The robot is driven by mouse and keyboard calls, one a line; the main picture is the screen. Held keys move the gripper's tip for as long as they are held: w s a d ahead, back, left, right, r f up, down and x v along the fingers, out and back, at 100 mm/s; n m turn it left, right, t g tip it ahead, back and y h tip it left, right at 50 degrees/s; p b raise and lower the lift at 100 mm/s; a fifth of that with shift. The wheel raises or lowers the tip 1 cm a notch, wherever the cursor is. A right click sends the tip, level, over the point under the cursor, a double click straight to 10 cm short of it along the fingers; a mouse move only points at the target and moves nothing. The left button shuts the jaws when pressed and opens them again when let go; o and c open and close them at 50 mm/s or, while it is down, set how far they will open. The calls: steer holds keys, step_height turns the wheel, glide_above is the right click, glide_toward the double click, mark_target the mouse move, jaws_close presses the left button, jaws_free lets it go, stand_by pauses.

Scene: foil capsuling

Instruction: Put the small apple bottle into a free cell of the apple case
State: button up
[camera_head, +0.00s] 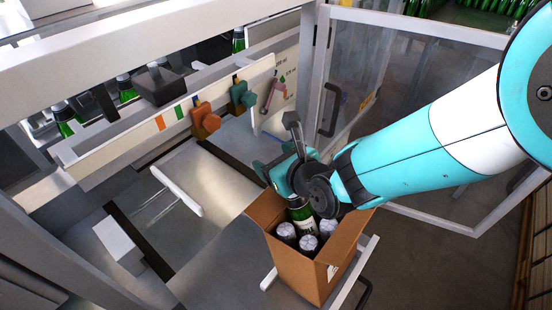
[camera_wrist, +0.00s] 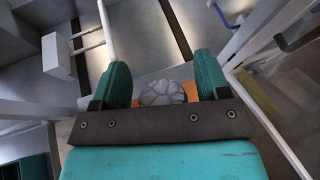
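The apple case is an open brown cardboard box (camera_head: 310,276) at the lower middle of the head view. Several bottles with silver tops (camera_head: 286,231) stand inside it. A green bottle with a pale label (camera_head: 301,212) rises higher than these at the back of the box, directly under my gripper (camera_head: 291,182); its top is hidden there. In the wrist view my gripper's two green fingers (camera_wrist: 161,75) are well apart. A grey foil top (camera_wrist: 161,93) shows between them, with orange-brown cardboard behind. Whether the fingers touch the bottle cannot be seen.
The box stands on a light support beside a metal worktop (camera_head: 215,190). A panel with orange and green knobs (camera_head: 206,122) runs behind. A clear framed door (camera_head: 385,85) stands open close to my arm. Bottles (camera_head: 125,88) stand inside the machine.

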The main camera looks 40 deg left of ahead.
steer(key=shift+d, duration=0.1)
steer(key=shift+s+d+r+b, duration=0.1)
steer(key=shift+d+b, duration=0.2)
steer(key=b+v, duration=0.5)
steer(key=v, duration=1.1)
steer(key=shift+r, duration=0.3)
steer(key=shift+s+d, duration=0.1)
steer(key=shift+d, duration=0.05)
